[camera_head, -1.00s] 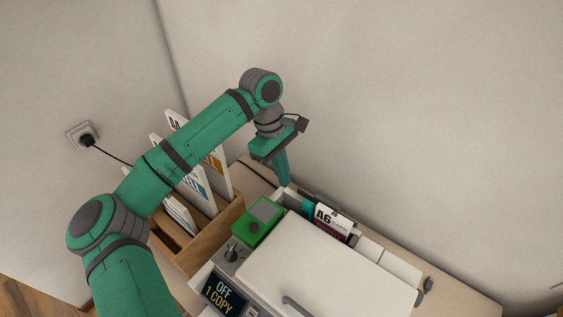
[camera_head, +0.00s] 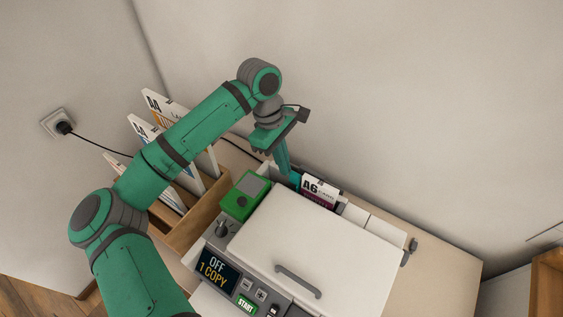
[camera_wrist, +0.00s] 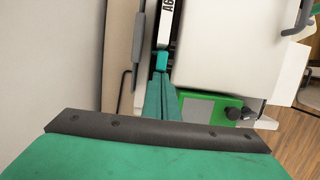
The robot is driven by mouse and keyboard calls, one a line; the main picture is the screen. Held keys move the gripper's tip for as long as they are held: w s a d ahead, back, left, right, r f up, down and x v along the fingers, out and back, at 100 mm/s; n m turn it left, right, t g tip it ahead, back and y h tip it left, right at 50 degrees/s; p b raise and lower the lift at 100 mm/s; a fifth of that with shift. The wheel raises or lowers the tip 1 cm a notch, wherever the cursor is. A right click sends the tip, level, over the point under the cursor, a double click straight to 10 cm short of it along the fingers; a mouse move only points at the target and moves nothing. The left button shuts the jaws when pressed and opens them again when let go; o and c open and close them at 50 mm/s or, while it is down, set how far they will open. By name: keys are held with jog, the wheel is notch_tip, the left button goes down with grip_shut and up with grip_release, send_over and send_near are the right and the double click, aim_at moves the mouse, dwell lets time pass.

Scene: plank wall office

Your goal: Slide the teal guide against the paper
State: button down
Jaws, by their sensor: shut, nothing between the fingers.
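The teal guide (camera_wrist: 161,61) is a small block at the near end of the A6 paper in the wrist view. In the head view the guide (camera_head: 295,178) shows just left of the A6 paper pack (camera_head: 319,190), which stands in the feed slot behind the copier lid. My gripper (camera_head: 285,172) is shut and empty, pointing down into the slot at the guide's left side. In the wrist view its fingertips (camera_wrist: 160,76) are right at the guide; whether they touch it I cannot tell. The guide looks close to the paper; any gap is hidden.
The white copier lid (camera_head: 318,235) lies right of the slot, with a green box (camera_head: 245,196) at its left corner. The panel display (camera_head: 214,270) reads OFF, 1 COPY. A wooden rack (camera_head: 203,215) with A4 packs stands left. A wall socket (camera_head: 58,124) has a plugged cable.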

jog(key=shift+s+d, duration=0.4)
jog(key=shift+d, duration=0.3)
jog(key=w+a+r, duration=0.3)
jog(key=a+r, duration=0.2)
jog(key=r, duration=0.4)
jog(key=shift+w+a+r, duration=0.15)
jog(key=shift+w+r, duration=0.2)
jog(key=shift+r, duration=0.05)
